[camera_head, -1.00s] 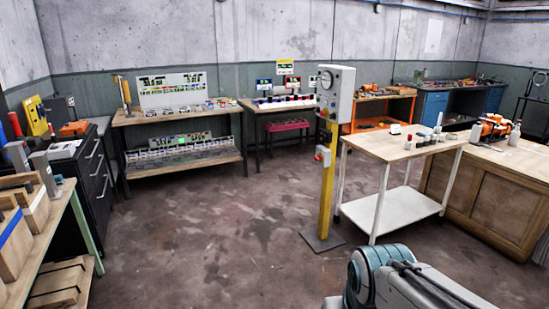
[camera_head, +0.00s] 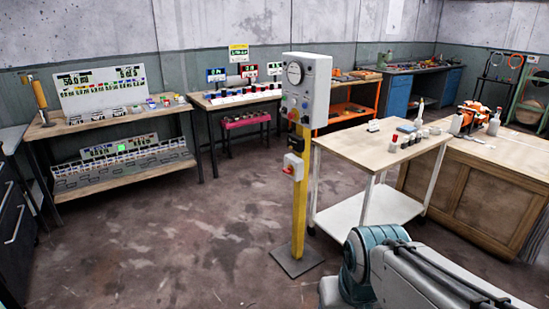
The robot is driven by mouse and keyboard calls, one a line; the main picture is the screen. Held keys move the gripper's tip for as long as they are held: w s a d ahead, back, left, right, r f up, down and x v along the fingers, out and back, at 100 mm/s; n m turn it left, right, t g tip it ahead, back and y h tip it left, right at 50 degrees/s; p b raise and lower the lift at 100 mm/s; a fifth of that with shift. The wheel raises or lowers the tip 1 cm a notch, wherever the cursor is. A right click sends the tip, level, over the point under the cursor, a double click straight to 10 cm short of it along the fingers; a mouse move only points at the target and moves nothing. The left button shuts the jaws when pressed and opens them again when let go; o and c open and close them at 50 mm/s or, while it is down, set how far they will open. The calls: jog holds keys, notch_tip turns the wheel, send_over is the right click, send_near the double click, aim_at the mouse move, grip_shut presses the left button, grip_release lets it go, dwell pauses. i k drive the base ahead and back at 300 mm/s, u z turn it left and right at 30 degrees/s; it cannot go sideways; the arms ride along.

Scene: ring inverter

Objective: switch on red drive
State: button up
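A dark-legged table (camera_head: 203,106) at the back wall holds a row of small units with white, red and dark parts (camera_head: 235,94). Small lit displays stand behind them: a blue-framed one (camera_head: 216,75), a reddish one (camera_head: 247,71) and a third (camera_head: 275,69) partly beside the post's box. They are too small to read, and I cannot tell which unit is the red drive or whether it is on. My gripper is out of view; only part of my arm shows at the bottom right, well short of that table.
A yellow post (camera_head: 300,210) with a grey dial box (camera_head: 305,90) and a red-knobbed switch box (camera_head: 292,167) stands mid-floor. A white-legged cart (camera_head: 360,145) and wooden bench (camera_head: 470,190) are right; an instrument bench (camera_head: 110,125) is left. The floor left of the post is clear.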

aim_at(289, 170)
jog(key=z, duration=0.35)
jog(key=i, duration=2.4)
jog(key=u, duration=0.2)
